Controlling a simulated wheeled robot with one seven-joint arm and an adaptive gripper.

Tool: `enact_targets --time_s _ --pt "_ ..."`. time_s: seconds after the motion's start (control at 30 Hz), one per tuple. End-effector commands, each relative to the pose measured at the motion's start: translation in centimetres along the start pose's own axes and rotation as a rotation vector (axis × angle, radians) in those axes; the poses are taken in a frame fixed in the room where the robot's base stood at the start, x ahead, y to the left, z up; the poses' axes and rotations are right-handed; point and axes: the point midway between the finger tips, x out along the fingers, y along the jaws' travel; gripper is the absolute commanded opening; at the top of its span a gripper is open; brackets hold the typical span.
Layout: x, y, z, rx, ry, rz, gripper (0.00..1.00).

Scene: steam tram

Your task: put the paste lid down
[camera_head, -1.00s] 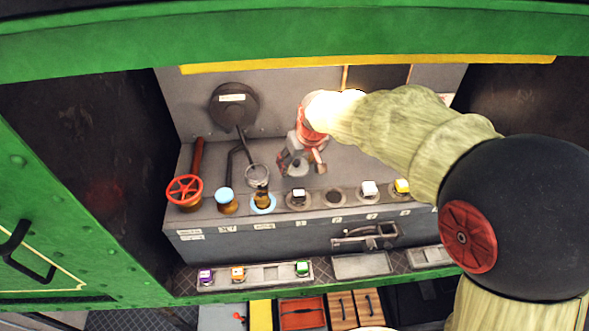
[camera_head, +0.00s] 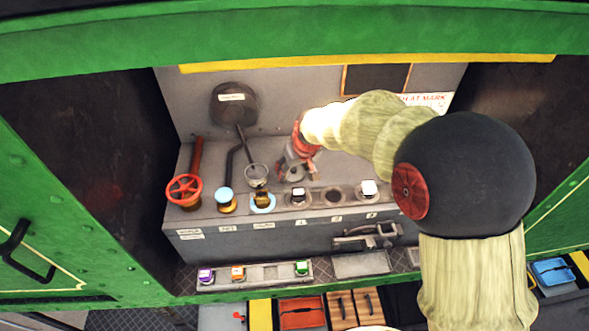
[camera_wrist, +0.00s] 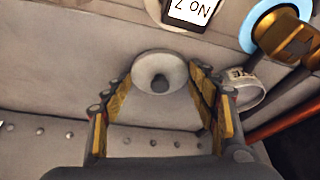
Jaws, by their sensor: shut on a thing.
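The paste lid, a pale round disc with a dark central knob, shows between my fingertips in the wrist view (camera_wrist: 160,73). My gripper (camera_head: 297,174) is shut on it, with a yellow-padded finger at either side of its rim. In the head view my gripper hangs over the grey bench top behind the row of round fittings, and its fingers mostly hide the lid. Whether the lid touches the bench or hangs just above it I cannot tell.
A white-topped block (camera_head: 298,193) stands close in front of my gripper. To the left are a small pot (camera_head: 256,175), a blue-ringed fitting (camera_head: 262,202) and a red handwheel (camera_head: 184,190).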

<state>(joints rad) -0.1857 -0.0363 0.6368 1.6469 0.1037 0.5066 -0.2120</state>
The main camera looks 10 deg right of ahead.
Motion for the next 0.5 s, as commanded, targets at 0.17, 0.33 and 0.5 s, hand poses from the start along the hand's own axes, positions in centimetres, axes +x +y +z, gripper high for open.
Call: enact_targets --time_s 0.17,0.33,0.5 --pt "0.2 0.0 0.12 0.0 -0.001 0.0 0.65" --pt "0.18 -0.01 0.11 0.0 -0.001 0.0 0.75" --pt "0.18 0.0 0.1 0.0 -0.001 0.0 0.77"
